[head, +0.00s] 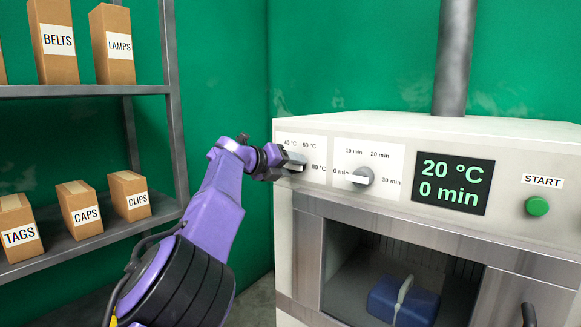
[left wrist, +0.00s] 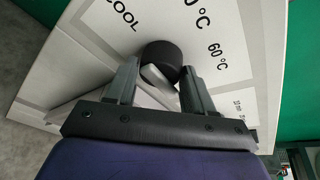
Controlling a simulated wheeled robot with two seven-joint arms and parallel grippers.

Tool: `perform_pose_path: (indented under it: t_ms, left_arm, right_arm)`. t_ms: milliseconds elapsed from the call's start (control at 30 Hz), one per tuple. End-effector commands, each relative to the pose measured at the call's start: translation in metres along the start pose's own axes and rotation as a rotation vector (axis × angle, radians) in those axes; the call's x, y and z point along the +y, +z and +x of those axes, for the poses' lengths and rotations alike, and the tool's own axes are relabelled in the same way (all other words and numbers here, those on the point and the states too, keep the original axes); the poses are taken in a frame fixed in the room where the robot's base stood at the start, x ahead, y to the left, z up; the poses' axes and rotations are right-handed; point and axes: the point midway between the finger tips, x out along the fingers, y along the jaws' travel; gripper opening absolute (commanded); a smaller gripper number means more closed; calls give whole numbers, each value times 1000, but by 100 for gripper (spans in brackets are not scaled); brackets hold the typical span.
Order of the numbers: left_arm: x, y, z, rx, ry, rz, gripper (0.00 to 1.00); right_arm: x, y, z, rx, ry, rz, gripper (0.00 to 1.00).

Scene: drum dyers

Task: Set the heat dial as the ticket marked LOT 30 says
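The heat dial (head: 297,165) is on the left of the machine's front panel, partly hidden behind my left gripper (head: 279,160). Marks for 40, 60 and 80 °C show around it. In the left wrist view the dial (left wrist: 160,60) is a dark round knob with a pale grip bar, and COOL and 60 °C are readable beside it. My left gripper's fingers (left wrist: 160,82) are apart, one on each side of the bar, with a gap visible. The display (head: 451,184) reads 20 °C and 0 min. No LOT 30 ticket is visible. My right gripper is out of view.
A time dial (head: 360,177) sits close to the right of the heat dial, pointing towards 0 min. A green START button (head: 537,206) is at far right. Blue cloth-like item (head: 403,301) lies inside the machine. A shelf (head: 85,91) with labelled boxes stands left.

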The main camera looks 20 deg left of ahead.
Motion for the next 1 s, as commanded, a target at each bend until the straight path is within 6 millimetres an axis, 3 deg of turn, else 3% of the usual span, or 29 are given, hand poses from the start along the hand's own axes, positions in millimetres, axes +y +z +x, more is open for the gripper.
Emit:
perform_pose_path:
  t_ms: [67,400,800,1000]
  left_arm:
    - [2,-4,2,7,2,-2,74]
    - [1,-2,-4,2,-1,-2,74]
    - [2,-4,-88,2,0,-2,74]
    - [1,-3,-103,5,0,-3,74]
  right_arm:
    - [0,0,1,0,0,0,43]
    - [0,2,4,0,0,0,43]
    - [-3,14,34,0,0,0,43]
    - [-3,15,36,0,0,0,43]
